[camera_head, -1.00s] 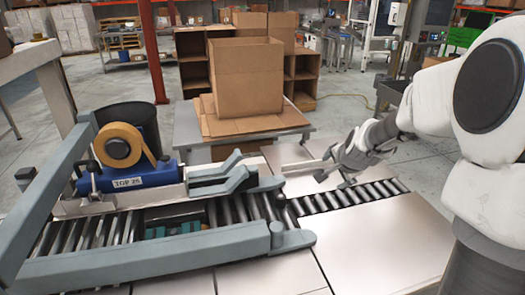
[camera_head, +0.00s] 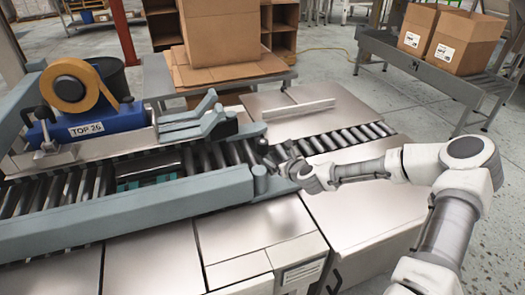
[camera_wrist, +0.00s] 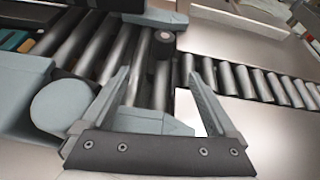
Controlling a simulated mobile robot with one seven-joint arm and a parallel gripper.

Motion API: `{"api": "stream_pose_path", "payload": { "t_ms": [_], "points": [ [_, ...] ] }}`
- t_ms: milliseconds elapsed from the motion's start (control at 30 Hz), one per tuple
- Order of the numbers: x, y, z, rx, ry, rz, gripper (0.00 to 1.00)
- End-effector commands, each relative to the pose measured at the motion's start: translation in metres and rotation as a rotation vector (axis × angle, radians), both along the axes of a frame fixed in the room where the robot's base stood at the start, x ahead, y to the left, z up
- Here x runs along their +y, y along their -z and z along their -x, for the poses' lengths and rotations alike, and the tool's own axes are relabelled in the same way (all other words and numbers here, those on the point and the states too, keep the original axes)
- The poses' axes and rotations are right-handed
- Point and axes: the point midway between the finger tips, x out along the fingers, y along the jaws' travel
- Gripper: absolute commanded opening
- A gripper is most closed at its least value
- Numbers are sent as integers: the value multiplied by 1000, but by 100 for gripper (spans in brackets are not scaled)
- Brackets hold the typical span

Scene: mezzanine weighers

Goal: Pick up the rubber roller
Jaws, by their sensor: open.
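A small dark cylinder with a pale round centre (camera_wrist: 163,38), which looks like the rubber roller, stands at the conveyor junction, just beyond my fingertips in the wrist view. In the head view a dark cylinder (camera_head: 262,146) shows at the same junction, close to my gripper (camera_head: 281,161). My gripper also fills the lower wrist view (camera_wrist: 160,78), with its two fingers spread apart and nothing between them. The fingers point down toward the conveyor rollers. Whether a finger touches the dark cylinder cannot be told.
A grey guide rail (camera_head: 130,212) ends beside my gripper, its rounded end (camera_wrist: 62,104) left of the fingers. A blue tape machine (camera_head: 90,122) stands left. Metal rollers (camera_head: 340,138) run right. Flat steel plates (camera_head: 255,240) lie clear. Cartons (camera_head: 222,35) stand behind.

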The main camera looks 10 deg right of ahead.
Motion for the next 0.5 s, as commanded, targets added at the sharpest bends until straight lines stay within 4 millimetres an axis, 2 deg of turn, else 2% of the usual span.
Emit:
{"api": "stream_pose_path", "payload": {
  "t_ms": [233, 500],
  "points": [
    [3, 6, -8, -27, 53, -94, 94],
    [13, 25, -51, -27, 51, -92, 94]
  ]
}}
